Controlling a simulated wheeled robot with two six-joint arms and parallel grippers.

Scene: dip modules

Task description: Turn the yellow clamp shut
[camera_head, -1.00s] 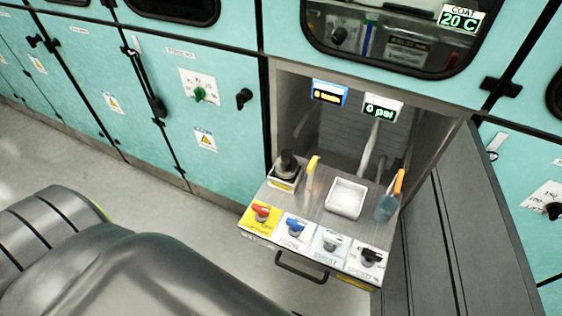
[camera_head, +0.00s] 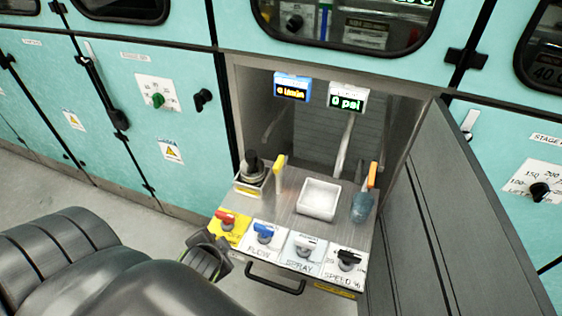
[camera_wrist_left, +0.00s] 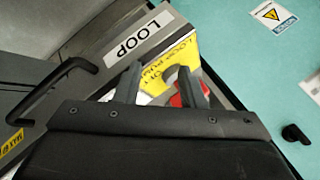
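The yellow clamp (camera_head: 279,169) stands upright on the metal tray (camera_head: 293,201), just right of a black-topped fitting (camera_head: 253,169). My left gripper (camera_head: 217,247) is low at the tray's front left corner, in front of the yellow panel and apart from the clamp. In the left wrist view its two fingers (camera_wrist_left: 160,76) are spread, with the yellow panel (camera_wrist_left: 181,55) and part of the red knob (camera_wrist_left: 190,94) beyond them. The clamp is not clearly visible there. My right gripper is out of view.
Blue (camera_head: 264,232), white (camera_head: 306,244) and black (camera_head: 348,259) knobs line the tray front, above a black handle (camera_head: 275,281). A white dish (camera_head: 318,199) and an orange-handled fitting (camera_head: 366,193) sit behind. An open grey door (camera_head: 447,230) stands right.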

